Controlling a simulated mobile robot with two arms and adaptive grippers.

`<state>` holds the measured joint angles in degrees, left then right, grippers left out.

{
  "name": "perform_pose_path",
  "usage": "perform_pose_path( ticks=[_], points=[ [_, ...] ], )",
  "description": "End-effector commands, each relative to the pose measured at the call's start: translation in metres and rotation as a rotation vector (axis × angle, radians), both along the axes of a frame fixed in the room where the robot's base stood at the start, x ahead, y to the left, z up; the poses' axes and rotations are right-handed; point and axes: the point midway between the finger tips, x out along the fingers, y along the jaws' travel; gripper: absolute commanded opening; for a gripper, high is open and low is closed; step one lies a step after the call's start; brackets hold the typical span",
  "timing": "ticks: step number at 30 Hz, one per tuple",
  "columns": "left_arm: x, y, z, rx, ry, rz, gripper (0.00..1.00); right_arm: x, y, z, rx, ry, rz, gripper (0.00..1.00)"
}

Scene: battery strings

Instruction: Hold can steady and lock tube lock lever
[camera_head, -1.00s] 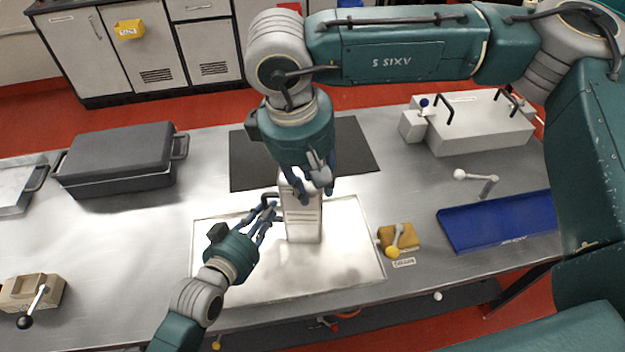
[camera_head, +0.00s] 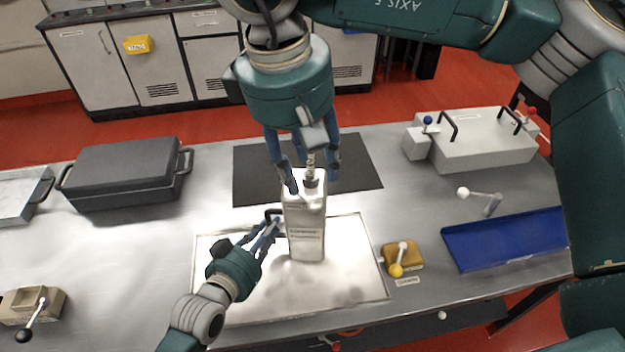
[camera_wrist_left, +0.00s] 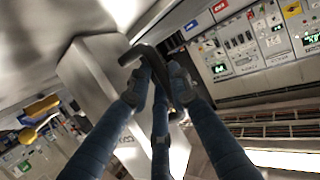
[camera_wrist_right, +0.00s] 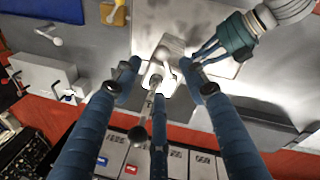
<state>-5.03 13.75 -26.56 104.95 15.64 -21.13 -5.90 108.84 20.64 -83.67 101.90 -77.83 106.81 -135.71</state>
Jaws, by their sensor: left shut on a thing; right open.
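The can is a tall pale metal block (camera_head: 306,235) standing upright on the bright tray (camera_head: 345,280); it also shows in the left wrist view (camera_wrist_left: 88,75). A metal tube with a lever (camera_head: 311,172) stands up from the can's top, and its end shows in the right wrist view (camera_wrist_right: 138,133). My left gripper (camera_head: 272,222) is shut on the can's dark side handle (camera_wrist_left: 150,60). My right gripper (camera_head: 308,180) is open above the can, its fingers spread around the tube without visibly gripping it. The lever's exact position is partly hidden by the fingers.
A yellow block with a small lever (camera_head: 403,255) sits right of the tray, beside a blue tray (camera_head: 505,238). A dark lidded case (camera_head: 125,172) is at the left, a grey box with handles (camera_head: 485,140) at the back right. A black mat (camera_head: 360,165) lies behind the can.

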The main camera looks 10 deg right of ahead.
Motion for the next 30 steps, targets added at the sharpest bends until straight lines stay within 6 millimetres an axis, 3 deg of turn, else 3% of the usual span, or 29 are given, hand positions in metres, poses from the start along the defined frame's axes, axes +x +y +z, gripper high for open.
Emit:
perform_pose_path(
  ticks=[1, 13, 14, 16, 26, 30],
  points=[
    [-0.0035, 0.0012, -0.0101, 0.013, 0.018, -0.002, 0.00, -0.0004, 0.0013, 0.0048, 0.001, -0.001, 0.000, 0.43],
    [-0.0035, 0.0013, -0.0102, 0.013, 0.018, -0.002, 0.00, -0.0020, 0.0022, 0.0137, -0.001, 0.001, 0.000, 0.43],
    [-0.0035, 0.0013, -0.0102, 0.013, 0.018, -0.002, 0.25, -0.0021, 0.0022, 0.0137, 0.000, 0.000, 0.000, 0.43],
    [-0.0033, 0.0014, -0.0096, 0.012, 0.017, -0.002, 0.39, -0.0020, 0.0022, 0.0136, 0.000, 0.000, 0.000, 0.43],
    [-0.0019, 0.0014, -0.0045, 0.006, 0.009, 0.000, 0.41, -0.0019, 0.0022, 0.0137, 0.001, 0.001, 0.000, 0.43],
    [-0.0112, 0.0071, -0.0014, 0.007, 0.008, -0.001, 0.41, -0.0019, 0.0022, 0.0138, 0.001, 0.001, 0.000, 0.43]
  ],
)
